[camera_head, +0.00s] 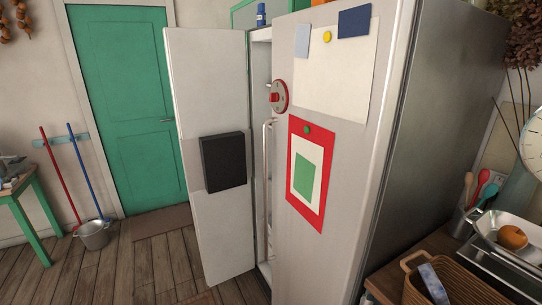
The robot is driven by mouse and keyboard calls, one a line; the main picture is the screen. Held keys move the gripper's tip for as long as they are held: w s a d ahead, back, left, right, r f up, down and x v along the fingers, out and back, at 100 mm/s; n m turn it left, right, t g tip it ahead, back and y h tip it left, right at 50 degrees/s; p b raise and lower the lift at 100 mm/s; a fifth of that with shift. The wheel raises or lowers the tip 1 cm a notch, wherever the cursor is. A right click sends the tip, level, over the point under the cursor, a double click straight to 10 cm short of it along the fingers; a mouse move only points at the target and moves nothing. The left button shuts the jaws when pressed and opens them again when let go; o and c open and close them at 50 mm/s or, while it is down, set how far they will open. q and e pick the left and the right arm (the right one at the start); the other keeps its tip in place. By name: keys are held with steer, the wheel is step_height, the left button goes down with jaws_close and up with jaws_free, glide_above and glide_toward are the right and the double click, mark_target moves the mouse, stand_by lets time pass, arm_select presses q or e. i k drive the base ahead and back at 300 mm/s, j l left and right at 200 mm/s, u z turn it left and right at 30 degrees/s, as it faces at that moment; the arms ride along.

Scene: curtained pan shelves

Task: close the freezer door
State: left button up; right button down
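The freezer door (207,80) is the tall pale left-hand door of the fridge, with a black dispenser panel (222,162) on its face. It stands open, at an angle to the fridge. A narrow gap between it and the right-hand fridge door (340,165) shows part of the pale interior (260,75). The right-hand door looks shut and carries papers, magnets and a round red-and-grey dial (279,96). A long vertical handle (267,180) runs beside the gap. Neither of my grippers is in view.
A wooden counter with a wicker basket (412,285) and a metal tray (480,262) is at the lower right. A green door (120,90), a bucket (94,234) and a green table (40,205) are at left. Wooden floor (120,270) is clear in front of the freezer door.

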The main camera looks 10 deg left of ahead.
mark_target(207, 68)
steer(key=i+j+u, duration=0.6)
steer(key=u, duration=0.15)
steer(key=i+j+u, duration=0.6)
steer(key=i+u, duration=0.2)
steer(key=i, duration=0.35)
steer(key=i+l+u, duration=0.1)
steer(key=i+u, duration=0.35)
steer(key=i, duration=0.4)
steer(key=i+j+z, duration=0.1)
steer(key=i+z, duration=0.35)
steer(key=i+j+z, duration=0.3)
steer(key=i+z, duration=0.3)
steer(key=z, duration=0.35)
steer(key=i+z, duration=0.2)
steer(key=z, duration=0.25)
steer(key=i+j+z, duration=0.1)
steer(key=z, duration=0.4)
steer(key=i+j+z, duration=0.2)
steer(key=z, duration=0.3)
steer(key=i+j+z, duration=0.1)
steer(key=z, duration=0.35)
steer(key=j+z, duration=0.3)
steer(key=z, duration=0.2)
steer(key=i+j+z, duration=0.2)
steer(key=j+z, duration=0.15)
